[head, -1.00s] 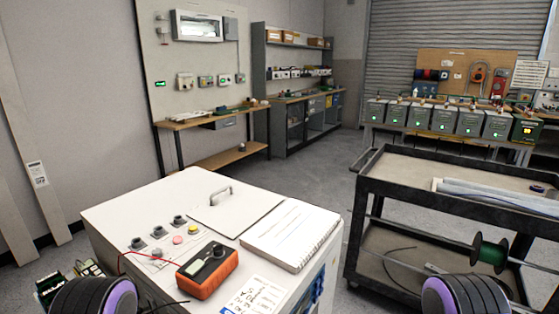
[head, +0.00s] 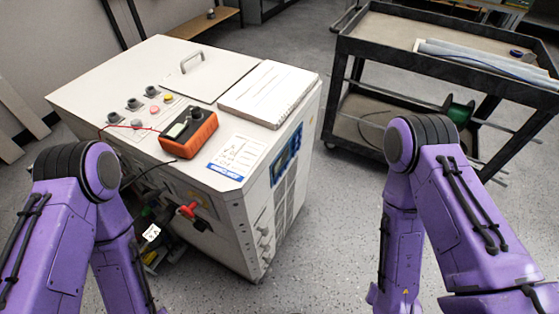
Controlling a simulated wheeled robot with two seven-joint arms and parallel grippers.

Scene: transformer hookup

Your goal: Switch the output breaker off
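A white transformer cabinet (head: 100,82) stands in the middle left of the head view. On its front face a red handle (head: 187,210) sits by a yellow marking, with a black part just below it. I cannot read a label there, so I cannot tell whether this is the output breaker. Its on or off position is also unclear. My two purple arms come in from the left and right. The left forearm covers part of the cabinet's front left. Both grippers lie below the picture edge and are hidden.
An orange meter (head: 188,132), a notebook (head: 268,95) and a paper label (head: 237,155) lie on the cabinet top. A black cart (head: 440,65) stands at the right. Electrical parts lie low beside the cabinet's front. Grey floor between cabinet and cart is clear.

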